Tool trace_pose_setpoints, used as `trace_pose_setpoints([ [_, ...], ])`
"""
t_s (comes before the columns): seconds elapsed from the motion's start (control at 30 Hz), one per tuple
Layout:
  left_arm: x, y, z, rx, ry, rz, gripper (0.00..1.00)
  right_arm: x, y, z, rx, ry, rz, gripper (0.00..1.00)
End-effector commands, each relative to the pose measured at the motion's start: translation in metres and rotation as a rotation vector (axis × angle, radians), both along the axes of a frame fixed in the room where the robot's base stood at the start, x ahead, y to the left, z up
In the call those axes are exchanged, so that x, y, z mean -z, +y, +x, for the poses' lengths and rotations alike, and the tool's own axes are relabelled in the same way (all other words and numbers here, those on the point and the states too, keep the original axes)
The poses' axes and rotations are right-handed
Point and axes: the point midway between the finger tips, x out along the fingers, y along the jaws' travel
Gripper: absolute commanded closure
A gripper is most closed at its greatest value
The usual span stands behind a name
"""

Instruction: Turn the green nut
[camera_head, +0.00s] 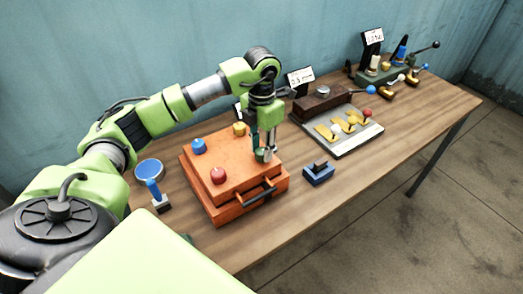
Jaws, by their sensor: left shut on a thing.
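An orange box (205,164) with a dark front handle stands on the wooden table. On its top sit a blue nut (199,146), a red nut (218,175) and a yellow nut (239,129). My left gripper (264,154) points straight down over the right part of the box top. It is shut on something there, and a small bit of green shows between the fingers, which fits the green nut. The fingers hide most of it. My right gripper is not in view.
A small blue block (319,173) lies right of the box. A blue-topped stand (150,172) is at its left. Behind are a tray with yellow pieces (357,142), a dark brown block (320,103) and a green lever device (380,74). The table's front right is clear.

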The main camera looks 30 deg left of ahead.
Motion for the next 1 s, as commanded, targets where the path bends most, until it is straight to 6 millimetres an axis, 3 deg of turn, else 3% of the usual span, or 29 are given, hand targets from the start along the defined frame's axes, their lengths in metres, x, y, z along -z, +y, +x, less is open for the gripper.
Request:
trace_pose_setpoints([
  [1.0, -0.001, 0.000, 0.001, -0.949, -0.003, -0.001, 0.93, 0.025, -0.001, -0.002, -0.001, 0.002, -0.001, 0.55],
])
